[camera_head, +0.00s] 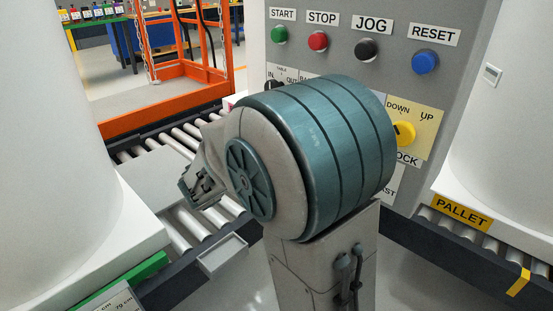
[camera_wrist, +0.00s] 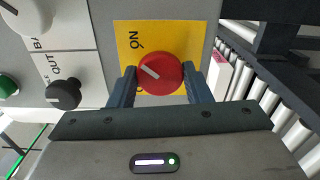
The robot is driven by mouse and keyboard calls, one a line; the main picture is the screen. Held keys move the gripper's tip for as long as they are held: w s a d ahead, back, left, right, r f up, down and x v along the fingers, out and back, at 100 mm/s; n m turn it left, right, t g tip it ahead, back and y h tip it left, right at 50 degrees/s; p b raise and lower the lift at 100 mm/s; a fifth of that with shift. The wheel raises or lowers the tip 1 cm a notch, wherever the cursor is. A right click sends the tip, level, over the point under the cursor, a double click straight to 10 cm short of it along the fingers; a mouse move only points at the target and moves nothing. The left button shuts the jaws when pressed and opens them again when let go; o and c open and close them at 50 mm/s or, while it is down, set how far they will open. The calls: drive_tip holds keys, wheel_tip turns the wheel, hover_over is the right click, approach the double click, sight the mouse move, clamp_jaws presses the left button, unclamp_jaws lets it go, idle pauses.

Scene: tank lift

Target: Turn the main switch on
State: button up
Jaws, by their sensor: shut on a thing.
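The main switch is a round red knob (camera_wrist: 160,73) on a yellow plate (camera_wrist: 200,35) in the wrist view. A white pointer line on the knob runs toward its upper left. In the head view my large teal and grey arm link hides the switch and the lower left of the control panel (camera_head: 460,80).
In the wrist view a black knob (camera_wrist: 63,94) marked OUT lies left of the switch, with a white knob (camera_wrist: 27,15) and a green button (camera_wrist: 7,86) beyond it. A roller conveyor (camera_wrist: 285,100) is at the right. The head view shows a yellow UP/DOWN knob (camera_head: 405,132).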

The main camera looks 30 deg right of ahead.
drive_tip(key=shift+f+m+b, duration=0.1)
drive_tip(key=shift+m+b, duration=0.5)
drive_tip(key=shift+b, duration=0.15)
drive_tip(key=o, duration=1)
drive_tip(key=p+v, duration=0.2)
drive_tip(key=v, duration=1.2)
drive_tip(key=shift+d, duration=0.1)
drive_tip(key=shift+r+p, duration=0.2)
drive_tip(key=shift+p, duration=0.1)
